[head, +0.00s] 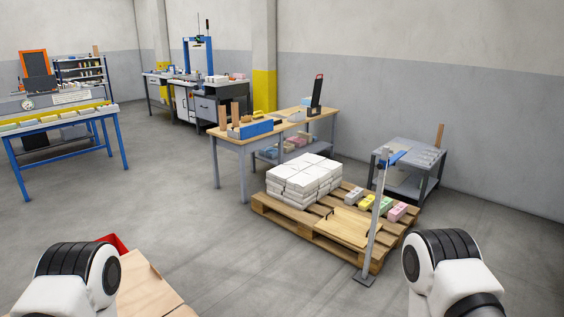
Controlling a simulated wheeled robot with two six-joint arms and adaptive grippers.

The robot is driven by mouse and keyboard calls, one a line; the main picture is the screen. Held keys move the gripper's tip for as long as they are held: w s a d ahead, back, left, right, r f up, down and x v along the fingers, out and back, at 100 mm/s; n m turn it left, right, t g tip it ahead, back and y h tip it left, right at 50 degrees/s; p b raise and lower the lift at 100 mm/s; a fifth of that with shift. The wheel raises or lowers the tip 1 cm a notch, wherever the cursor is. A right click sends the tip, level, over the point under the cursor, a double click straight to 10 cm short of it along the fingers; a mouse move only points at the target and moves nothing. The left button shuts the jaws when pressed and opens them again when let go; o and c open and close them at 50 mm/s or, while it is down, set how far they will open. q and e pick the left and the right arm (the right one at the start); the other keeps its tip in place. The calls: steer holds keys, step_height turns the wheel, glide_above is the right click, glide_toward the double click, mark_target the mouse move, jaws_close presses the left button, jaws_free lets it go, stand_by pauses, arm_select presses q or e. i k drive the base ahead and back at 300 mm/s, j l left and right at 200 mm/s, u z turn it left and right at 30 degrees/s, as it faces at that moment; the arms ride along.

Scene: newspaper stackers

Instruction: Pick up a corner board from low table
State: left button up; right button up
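A low grey table (384,153) stands at the right, near the back wall, beyond the pallet. A tan upright strip (438,137), which looks like a corner board, stands at its right end; I cannot tell whether it rests on the top or behind it. Small grey items lie on the tabletop, too small to make out. Only the white and black links of my two arms show at the bottom edge. Neither gripper is in view.
A wooden pallet (333,247) with white stacks (305,178) and coloured bundles stands before the low table. A grey post (374,235) with a blue top rises at its front. A wood-topped bench (227,133) is left of it. Grey floor (150,205) is open at centre left.

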mark_target(222, 109)
steer(key=i+l+z, duration=0.65)
steer(key=z, duration=0.25)
steer(key=i+z, duration=0.45)
steer(key=i+u, duration=0.35)
steer(key=i+l+u, duration=0.1)
steer(key=i+u, duration=0.25)
steer(key=i, duration=0.2)
steer(key=i+l+u, duration=0.2)
steer(key=i+u, duration=0.2)
steer(key=i+j+u, duration=0.25)
steer(key=i+u, duration=0.15)
steer(key=i+j+u, duration=0.1)
steer(key=i+u, duration=0.7)
steer(key=i+l+u, duration=0.15)
steer(key=i+u, duration=0.25)
steer(key=i+z, duration=0.3)
steer(key=i, duration=0.25)
steer(key=i+j+z, duration=0.25)
steer(key=i, duration=0.25)
steer(key=i+j+z, duration=0.3)
steer(key=i, duration=0.2)
steer(key=i+z, duration=0.25)
steer(key=k+j, duration=0.05)
steer(key=k, duration=0.05)
